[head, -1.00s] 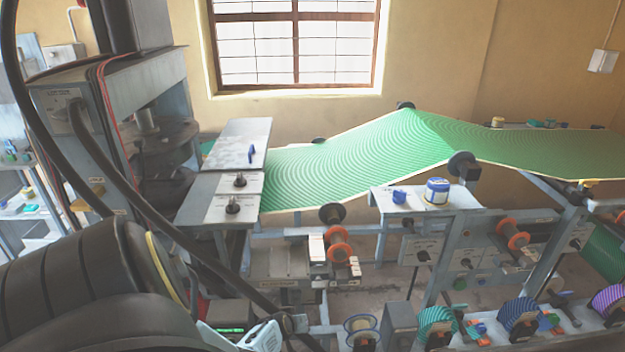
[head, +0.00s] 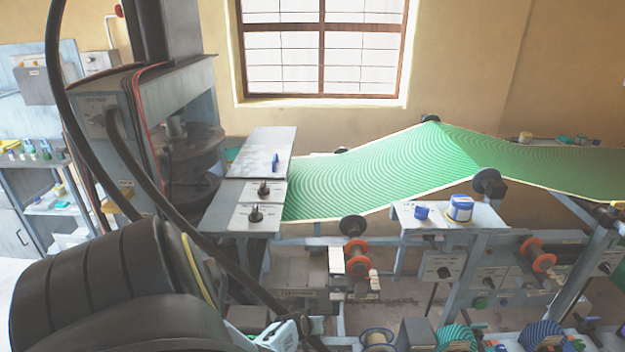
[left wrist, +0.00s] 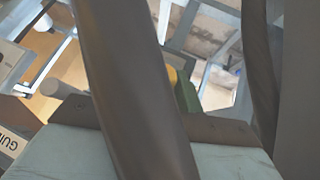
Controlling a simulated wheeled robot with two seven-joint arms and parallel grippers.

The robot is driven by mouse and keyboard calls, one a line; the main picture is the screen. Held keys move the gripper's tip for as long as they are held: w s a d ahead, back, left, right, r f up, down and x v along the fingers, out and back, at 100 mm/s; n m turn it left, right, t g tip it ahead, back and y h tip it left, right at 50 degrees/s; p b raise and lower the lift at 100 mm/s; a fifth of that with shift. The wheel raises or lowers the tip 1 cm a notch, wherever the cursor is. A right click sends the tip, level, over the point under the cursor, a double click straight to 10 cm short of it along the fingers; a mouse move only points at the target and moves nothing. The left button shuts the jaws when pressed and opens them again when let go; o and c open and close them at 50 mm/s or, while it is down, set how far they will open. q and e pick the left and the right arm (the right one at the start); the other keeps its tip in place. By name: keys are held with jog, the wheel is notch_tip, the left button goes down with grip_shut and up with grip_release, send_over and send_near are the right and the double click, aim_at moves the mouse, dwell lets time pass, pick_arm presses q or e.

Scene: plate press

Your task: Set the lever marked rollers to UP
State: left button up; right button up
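The machine's lower panels carry small knobs and levers with labels too small to read, so I cannot tell which lever is marked rollers. One dark lever (head: 432,298) hangs below a white-labelled panel under the small table. My left arm comes in at the lower left. A pale, light-blue part at its end (head: 278,336) appears to be my left gripper, beside the machine's lower frame; its fingers cannot be made out. In the left wrist view, dark bands cross the picture and hide much of the frame. My right gripper is in neither view.
A green striped sheet (head: 375,175) runs over rollers. A press (head: 165,110) stands at the left, next to a plate with two black knobs (head: 264,188). A blue-and-white jar (head: 460,208) stands on a small table. Orange-flanged rollers (head: 358,248) sit below. Dark hoses cross in front of the press.

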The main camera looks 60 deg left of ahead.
pick_arm(q)
jog(key=shift+o, duration=1)
jog(key=shift+d, duration=0.1)
jog(key=shift+s+d+f, duration=0.1)
jog(key=p+v, duration=0.7)
jog(key=v, duration=0.6)
jog(key=shift+p, duration=0.35)
